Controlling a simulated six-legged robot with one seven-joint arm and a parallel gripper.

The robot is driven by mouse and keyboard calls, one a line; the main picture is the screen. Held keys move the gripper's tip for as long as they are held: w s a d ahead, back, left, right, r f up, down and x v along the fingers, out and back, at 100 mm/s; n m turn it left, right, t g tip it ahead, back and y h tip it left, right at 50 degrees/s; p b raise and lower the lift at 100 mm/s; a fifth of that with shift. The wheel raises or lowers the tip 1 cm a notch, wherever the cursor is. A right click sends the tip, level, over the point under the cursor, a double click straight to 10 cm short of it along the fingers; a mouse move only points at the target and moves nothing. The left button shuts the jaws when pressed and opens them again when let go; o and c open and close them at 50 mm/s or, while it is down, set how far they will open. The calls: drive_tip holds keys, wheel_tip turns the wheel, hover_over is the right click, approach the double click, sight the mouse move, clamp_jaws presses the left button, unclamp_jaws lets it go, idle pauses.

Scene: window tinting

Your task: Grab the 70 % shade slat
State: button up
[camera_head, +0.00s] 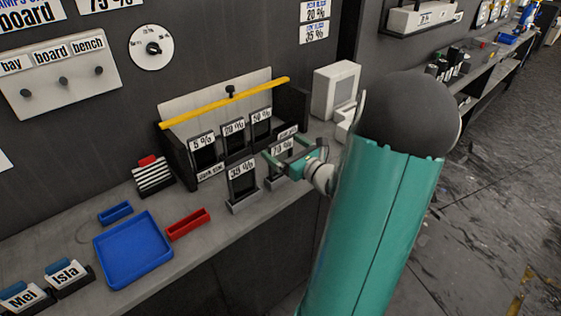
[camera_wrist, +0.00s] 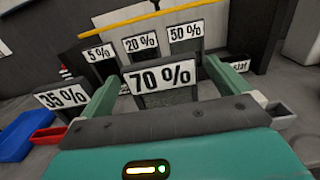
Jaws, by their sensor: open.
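The 70 % slat (camera_wrist: 160,77) stands upright with a white label at its top. In the wrist view it is between the two open fingers of my gripper (camera_wrist: 163,97). I cannot tell whether either finger touches it. In the head view the 70 % slat (camera_head: 281,149) is partly hidden by my gripper (camera_head: 292,160), which comes in from the right. The 35 % slat (camera_head: 242,180) stands upright in a grey holder just left of it. It also shows left of my left finger in the wrist view (camera_wrist: 62,96).
The 5 % (camera_head: 202,151), 20 % (camera_head: 234,138) and 50 % (camera_head: 261,126) slats stand in a dark rack behind, under a yellow bar (camera_head: 225,104). A blue tray (camera_head: 132,250) and a red bin (camera_head: 188,224) lie left on the bench. A white box (camera_head: 335,91) stands behind right.

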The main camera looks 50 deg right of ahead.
drive_tip(key=shift+w+d, duration=0.15)
drive_tip(key=shift+w, duration=0.85)
drive_tip(key=shift+c, duration=0.4)
drive_tip(key=c, duration=1.2)
drive_tip(key=shift+r, duration=0.15)
